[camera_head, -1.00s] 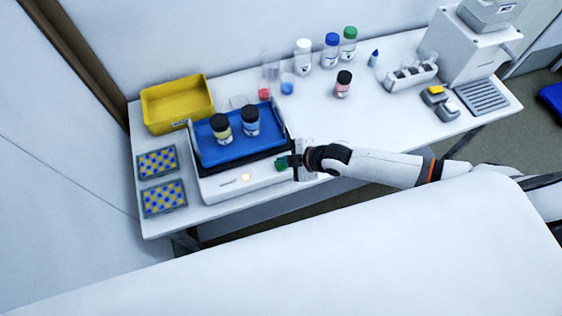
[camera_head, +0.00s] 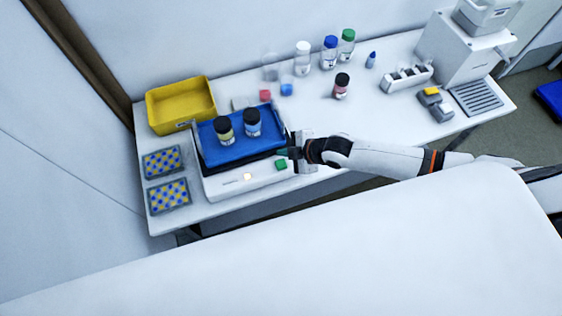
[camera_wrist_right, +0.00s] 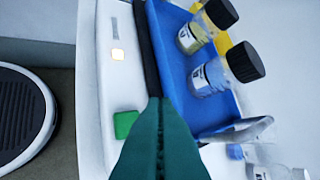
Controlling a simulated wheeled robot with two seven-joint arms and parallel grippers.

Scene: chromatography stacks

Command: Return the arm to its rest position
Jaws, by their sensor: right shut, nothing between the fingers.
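My right arm (camera_head: 385,159) comes in from the right in the head view. My right gripper (camera_head: 284,153) is shut and empty, at the right end of the white shaker device (camera_head: 225,187), just above its green button (camera_head: 281,165). In the right wrist view the dark green shut fingers (camera_wrist_right: 160,142) point at the device's front edge, beside the green button (camera_wrist_right: 125,124). Whether they touch the device cannot be told. My left gripper is not in view.
The shaker's blue tray (camera_head: 240,150) holds two black-capped bottles (camera_head: 224,131) (camera_head: 252,122). A yellow bin (camera_head: 182,104), two spotted racks (camera_head: 162,162) and several bottles (camera_head: 330,53) stand around it. A white machine (camera_head: 464,52) stands at the right. The front middle of the table is fairly clear.

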